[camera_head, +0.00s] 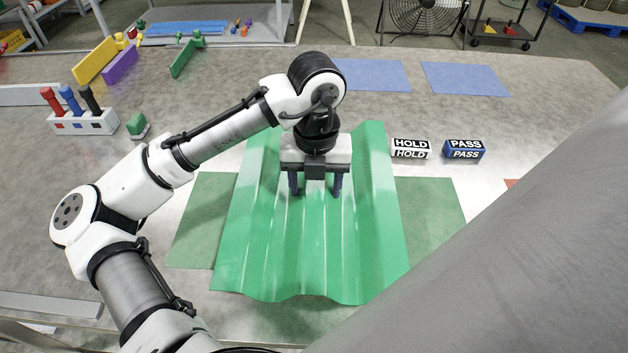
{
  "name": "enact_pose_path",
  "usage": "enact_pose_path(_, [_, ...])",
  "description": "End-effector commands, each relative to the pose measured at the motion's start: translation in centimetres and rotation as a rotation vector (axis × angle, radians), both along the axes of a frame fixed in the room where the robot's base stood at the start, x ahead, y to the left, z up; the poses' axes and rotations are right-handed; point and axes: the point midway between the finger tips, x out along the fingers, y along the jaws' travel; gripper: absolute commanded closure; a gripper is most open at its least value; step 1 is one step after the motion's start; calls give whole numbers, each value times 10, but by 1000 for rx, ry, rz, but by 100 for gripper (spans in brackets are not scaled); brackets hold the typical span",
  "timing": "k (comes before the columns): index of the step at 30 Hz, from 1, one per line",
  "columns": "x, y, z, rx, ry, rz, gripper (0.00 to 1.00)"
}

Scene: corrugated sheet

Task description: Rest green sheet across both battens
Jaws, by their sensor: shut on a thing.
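The green corrugated sheet (250,240) spans the middle of the table, its ridges running front to back and its near edge wavy. My gripper (315,192) is over the middle of the sheet, pointing down, its two dark fingers shut on it. No battens can be made out under the sheet; the sheet hides what lies beneath. I cannot tell whether it touches anything below.
Black HOLD (410,149) and blue PASS (464,150) blocks stand right of the sheet. Blue mats (463,77) lie behind. A grey surface blocks the lower right view.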

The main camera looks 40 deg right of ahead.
Motion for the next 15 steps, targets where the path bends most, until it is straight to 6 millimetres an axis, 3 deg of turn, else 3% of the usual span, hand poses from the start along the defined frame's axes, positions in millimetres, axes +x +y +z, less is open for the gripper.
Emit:
enact_pose_path(6, [0,0,2,-1,2,0,82])
enact_pose_path(15, [0,0,-21,0,0,1,82])
